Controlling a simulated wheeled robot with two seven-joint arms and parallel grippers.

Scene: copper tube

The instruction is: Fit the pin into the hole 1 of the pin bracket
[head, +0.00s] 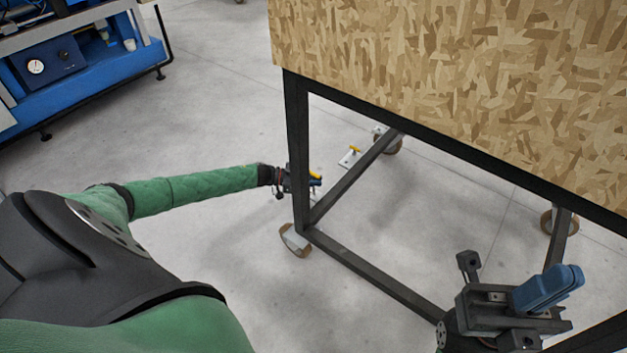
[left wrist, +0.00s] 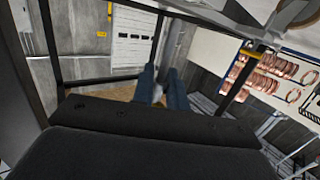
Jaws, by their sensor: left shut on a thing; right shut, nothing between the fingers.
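My left gripper (head: 312,182) is beside the near corner post of the dark cart frame (head: 299,150), low in the head view. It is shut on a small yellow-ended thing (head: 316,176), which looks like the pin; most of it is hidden. In the left wrist view the blue fingers (left wrist: 161,88) are close together, with a grey piece between them. A pale bracket plate (head: 349,159) with another yellow handle (head: 355,150) shows farther back on the cart. I cannot make out hole 1. My right gripper (head: 548,288) is shut and empty at the lower right.
A wood-chip panel (head: 450,80) tops the cart. Wheels (head: 296,240) stand under its corners, and a lower bar (head: 370,278) runs toward my right gripper. A blue machine (head: 75,75) is at the far left. The floor between is clear.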

